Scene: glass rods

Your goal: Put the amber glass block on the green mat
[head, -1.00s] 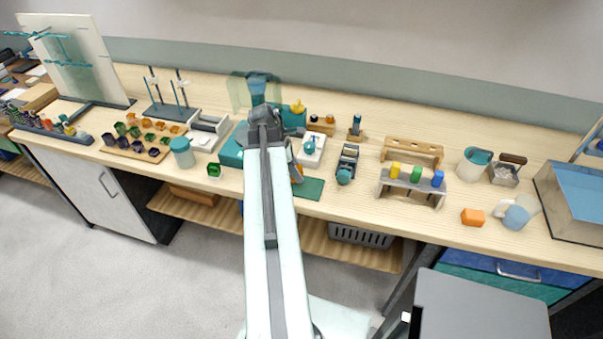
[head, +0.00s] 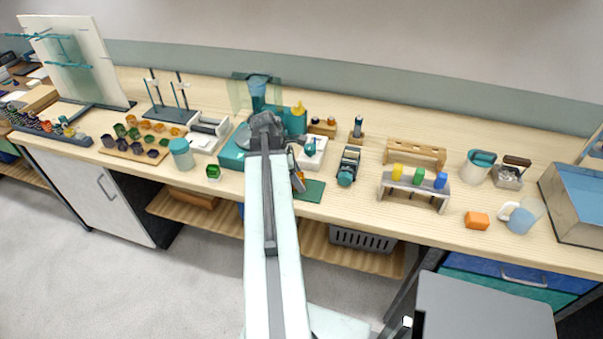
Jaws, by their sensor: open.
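The green mat (head: 312,191) lies flat at the bench's front edge, right of my arm and partly hidden by it. My gripper (head: 298,182) is small and dark, just past the right side of my arm, over or beside the mat's left part. Its jaws are open. A small orange-amber patch shows at the gripper; I cannot tell whether it is the amber glass block or part of the gripper. An orange block (head: 477,221) sits far right on the bench and looks opaque. A green glass block (head: 214,172) stands left of my arm.
A teal-based device (head: 232,155) stands behind my arm. A white scale-like device (head: 312,153) and a dark device (head: 347,166) stand close to the mat. A rack with coloured pieces (head: 414,189) is further right. Wooden bench between them is clear.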

